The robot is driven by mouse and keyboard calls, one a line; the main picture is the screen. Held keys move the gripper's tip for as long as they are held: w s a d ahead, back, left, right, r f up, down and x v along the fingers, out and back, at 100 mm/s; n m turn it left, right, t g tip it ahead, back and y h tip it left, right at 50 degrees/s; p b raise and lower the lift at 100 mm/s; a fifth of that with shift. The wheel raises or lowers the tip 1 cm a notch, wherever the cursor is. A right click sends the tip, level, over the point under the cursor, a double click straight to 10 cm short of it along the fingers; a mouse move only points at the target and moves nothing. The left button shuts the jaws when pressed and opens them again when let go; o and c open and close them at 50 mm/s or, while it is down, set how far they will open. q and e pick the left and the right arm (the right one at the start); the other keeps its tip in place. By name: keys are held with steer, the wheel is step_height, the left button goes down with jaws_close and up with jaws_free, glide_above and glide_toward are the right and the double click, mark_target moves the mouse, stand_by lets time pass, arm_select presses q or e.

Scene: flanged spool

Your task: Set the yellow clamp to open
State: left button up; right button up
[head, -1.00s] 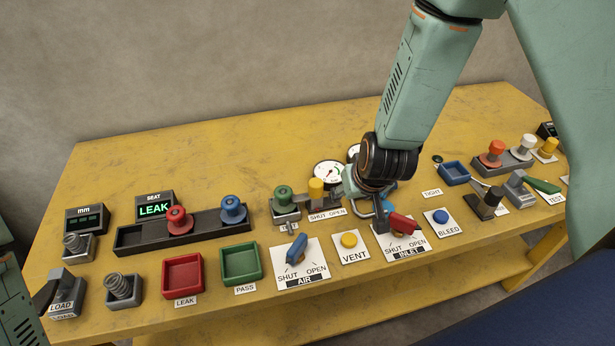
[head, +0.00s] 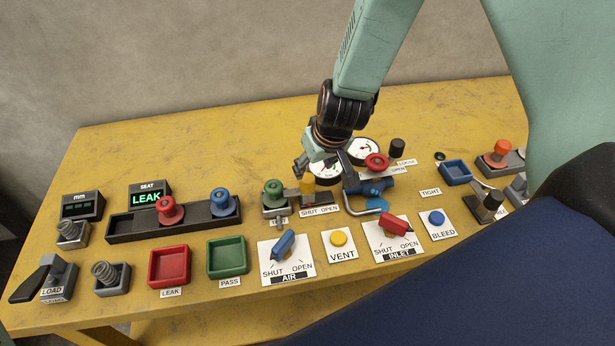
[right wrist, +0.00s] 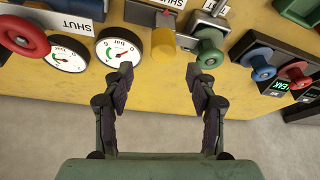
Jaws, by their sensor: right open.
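The yellow clamp (head: 308,186) stands upright behind a SHUT/OPEN label (head: 320,211), nearer the SHUT end. It also shows in the right wrist view as a yellow cylinder (right wrist: 163,43) beside a grey block, ahead of the gap between the fingertips. My right gripper (head: 318,168) is just behind and above the clamp, over the gauges, and not touching it. In the right wrist view the gripper (right wrist: 161,76) has its two fingers spread and nothing between them. My left gripper is out of view.
A green knob (head: 273,190) stands close left of the clamp. A red wheel (head: 377,162) on a blue valve is close right, and a gauge (head: 363,150) stands behind. The AIR (head: 284,244) and INLET (head: 393,226) levers are in front. The back left of the table is clear.

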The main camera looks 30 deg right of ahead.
mark_target(308, 178)
steer(key=shift+a+f+b, duration=0.1)
steer(key=shift+f+b, duration=0.2)
steer(key=shift+f, duration=0.25)
steer(key=b+x, duration=0.3)
steer(key=x, duration=0.2)
steer(key=shift+w+a+f, duration=0.15)
steer(key=shift+w+f, duration=0.15)
steer(key=shift+f+b, duration=0.3)
steer(key=shift+a+r, duration=0.15)
steer(key=shift+a, duration=0.05)
steer(key=shift+w+d, duration=0.15)
steer(key=shift+d, duration=0.1)
steer(key=c, duration=0.3)
steer(key=shift+a, duration=0.15)
steer(key=c, duration=0.5)
jaws_close()
